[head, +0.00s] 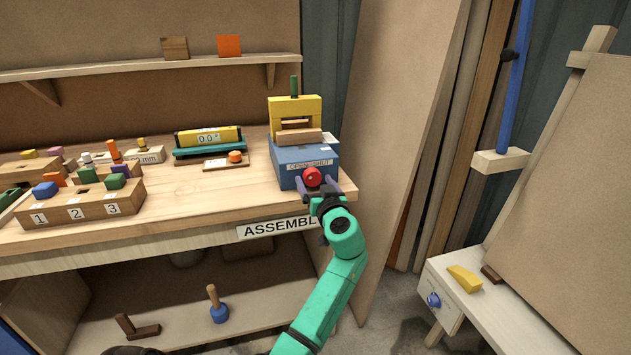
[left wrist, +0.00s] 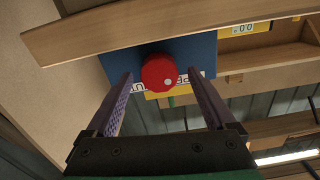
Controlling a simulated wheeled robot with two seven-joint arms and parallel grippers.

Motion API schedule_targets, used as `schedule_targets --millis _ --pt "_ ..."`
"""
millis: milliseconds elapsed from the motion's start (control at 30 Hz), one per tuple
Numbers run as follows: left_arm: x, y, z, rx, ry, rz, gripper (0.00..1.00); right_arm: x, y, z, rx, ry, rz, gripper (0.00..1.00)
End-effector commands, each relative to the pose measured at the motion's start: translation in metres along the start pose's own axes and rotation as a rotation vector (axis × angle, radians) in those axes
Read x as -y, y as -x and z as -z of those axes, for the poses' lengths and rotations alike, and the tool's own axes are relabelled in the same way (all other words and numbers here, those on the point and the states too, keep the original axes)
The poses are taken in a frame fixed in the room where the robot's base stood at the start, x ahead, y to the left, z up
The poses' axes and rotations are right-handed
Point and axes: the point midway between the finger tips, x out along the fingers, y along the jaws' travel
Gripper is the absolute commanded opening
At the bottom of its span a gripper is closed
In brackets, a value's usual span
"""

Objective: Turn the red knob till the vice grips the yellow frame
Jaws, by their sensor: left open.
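The vice is a blue block (head: 305,158) at the right end of the bench, with an "OPEN" and "SHUT" label on its front. The red knob (head: 312,176) sits on its front face. The yellow frame (head: 296,106) stands upright on top of the vice, behind a wooden bar (head: 298,136); I cannot tell whether it is clamped. My left gripper (head: 318,187) is open at the knob. In the left wrist view, the red knob (left wrist: 158,72) with a pale dot lies between the spread fingers of the gripper (left wrist: 160,80), with gaps either side. My right gripper is out of view.
A numbered wooden block (head: 82,205) with coloured pegs stands at the bench's left. A yellow and teal gauge (head: 208,140) reading 0.0 stands left of the vice. Boards (head: 400,130) lean at the right. The bench front between the numbered block and vice is clear.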

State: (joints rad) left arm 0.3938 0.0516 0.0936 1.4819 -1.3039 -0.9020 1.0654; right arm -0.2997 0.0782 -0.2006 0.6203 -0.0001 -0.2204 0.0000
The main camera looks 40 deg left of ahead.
Motion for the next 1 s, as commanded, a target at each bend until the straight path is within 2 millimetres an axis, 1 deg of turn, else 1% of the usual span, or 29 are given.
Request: schedule_targets --millis 200,267,300,367,400,433,767,1000 --pt "-0.0001 -0.0006 -0.0004 0.0 0.0 0.0 0.89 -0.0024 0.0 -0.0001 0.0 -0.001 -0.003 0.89" --pt "-0.0002 -0.0004 -0.0004 0.0 0.0 0.0 0.66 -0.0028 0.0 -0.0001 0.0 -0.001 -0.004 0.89" --pt "-0.0002 -0.0004 -0.0004 0.0 0.0 0.0 0.51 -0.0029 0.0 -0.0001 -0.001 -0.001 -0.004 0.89" --pt "-0.0002 -0.0003 -0.0004 0.0 0.0 0.0 0.28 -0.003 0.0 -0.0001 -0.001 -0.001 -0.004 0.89" --pt "-0.0002 -0.0003 -0.0004 0.0 -0.001 0.0 0.12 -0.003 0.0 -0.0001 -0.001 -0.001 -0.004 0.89" --pt "-0.0002 -0.0002 -0.0004 0.0 -0.001 0.0 0.03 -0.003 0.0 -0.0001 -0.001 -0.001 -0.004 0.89" --pt "-0.0002 -0.0001 -0.0007 0.0 -0.038 0.0 0.03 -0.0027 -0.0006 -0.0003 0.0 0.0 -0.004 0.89" --pt "-0.0003 0.0 -0.0009 0.0 -0.164 0.0 0.03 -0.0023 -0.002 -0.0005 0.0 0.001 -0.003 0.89"
